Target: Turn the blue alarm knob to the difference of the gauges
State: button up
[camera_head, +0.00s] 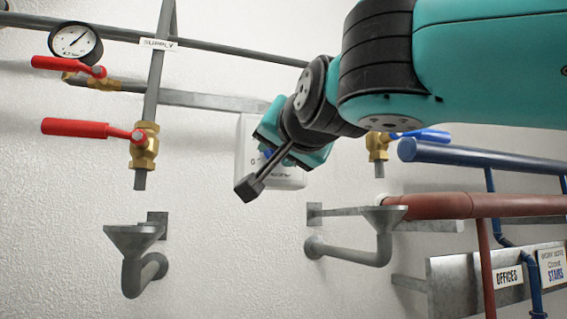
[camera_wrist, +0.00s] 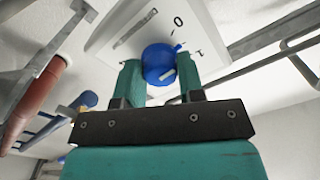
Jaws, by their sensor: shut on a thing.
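The blue knob (camera_wrist: 158,62) sits on a white box (camera_wrist: 110,42) on the wall, with a white mark on its face. Black scale marks, one like a 0, show beside it. My gripper (camera_wrist: 160,68) has its two teal fingers on either side of the knob, shut on it. In the head view my gripper (camera_head: 266,138) is at the white box (camera_head: 243,150), and my arm hides most of the knob and box. One round gauge (camera_head: 75,42) with a white dial and dark needle is at the upper left; its numbers are too small to read. No second gauge shows.
A red-handled valve (camera_head: 85,128) hangs on the pipe labelled SUPPLY (camera_head: 159,44), with another red handle (camera_head: 65,66) above. A blue-handled valve (camera_head: 425,135) is right of the box. Grey funnels (camera_head: 135,236) and red (camera_head: 470,205) and blue pipes (camera_head: 490,158) stand out below.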

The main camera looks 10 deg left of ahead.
jog(key=shift+m+b, duration=1.7)
jog(key=shift+m, duration=1.6)
jog(key=o, duration=0.9)
jog(key=b+v, duration=0.5)
jog(key=v, duration=1.2)
jog(key=shift+s+d+b, duration=0.1)
jog(key=shift+s+b, duration=0.1)
jog(key=shift+b, duration=0.1)
